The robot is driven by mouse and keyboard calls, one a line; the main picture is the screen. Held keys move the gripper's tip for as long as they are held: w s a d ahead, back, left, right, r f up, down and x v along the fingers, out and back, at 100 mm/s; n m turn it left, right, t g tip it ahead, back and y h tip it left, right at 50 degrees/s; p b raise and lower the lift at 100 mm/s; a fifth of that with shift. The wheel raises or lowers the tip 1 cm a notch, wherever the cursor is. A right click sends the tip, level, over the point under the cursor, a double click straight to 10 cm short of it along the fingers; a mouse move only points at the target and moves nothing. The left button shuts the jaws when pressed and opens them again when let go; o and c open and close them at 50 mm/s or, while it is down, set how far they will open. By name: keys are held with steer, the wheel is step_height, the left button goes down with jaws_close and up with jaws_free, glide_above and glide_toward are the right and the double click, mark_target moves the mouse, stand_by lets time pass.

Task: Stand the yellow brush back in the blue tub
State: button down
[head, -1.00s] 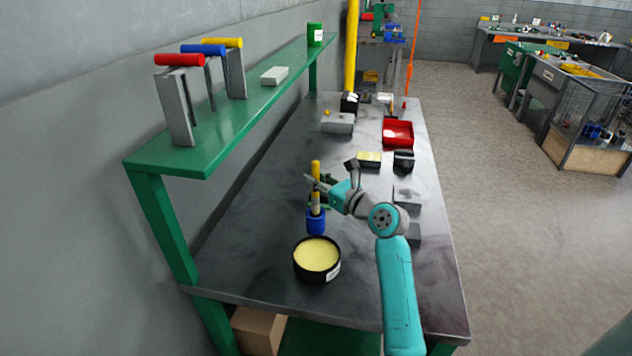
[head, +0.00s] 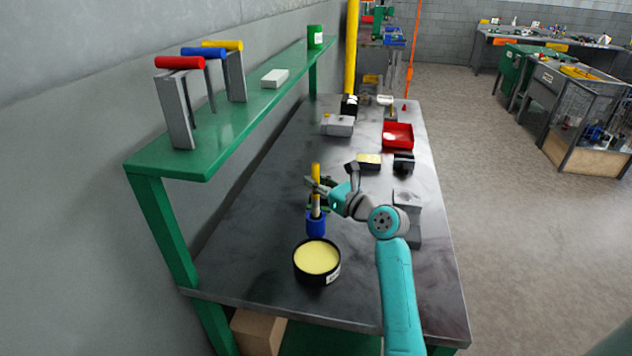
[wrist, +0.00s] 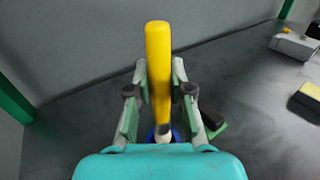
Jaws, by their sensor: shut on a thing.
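The yellow brush (head: 316,172) stands upright in my gripper (head: 317,188), its yellow handle sticking up above the fingers. In the wrist view the brush (wrist: 158,70) runs between the two fingers of my gripper (wrist: 160,95), which is shut on it. The brush's pale lower part (head: 316,208) is at the mouth of the blue tub (head: 316,226), in line with it. How deep the lower end is in the tub is hidden. In the wrist view only a sliver of the tub (wrist: 176,136) shows behind the brush.
A black round container with a yellow top (head: 317,258) stands just in front of the tub. A yellow-topped block (head: 368,160), a black block (head: 403,162) and a red tray (head: 398,136) lie farther back. A green shelf (head: 230,120) runs along the left wall.

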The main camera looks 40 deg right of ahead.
mark_target(317, 206)
steer(key=shift+f, duration=3.3)
steer(key=c, duration=1)
jaws_free()
steer(key=shift+f, duration=0.1)
steer(key=shift+o, duration=0.2)
steer(key=shift+s, duration=0.2)
steer(key=s, duration=0.7)
steer(key=shift+s+d+r, duration=0.3)
steer(key=shift+s+r, duration=0.05)
steer(key=shift+r, duration=0.05)
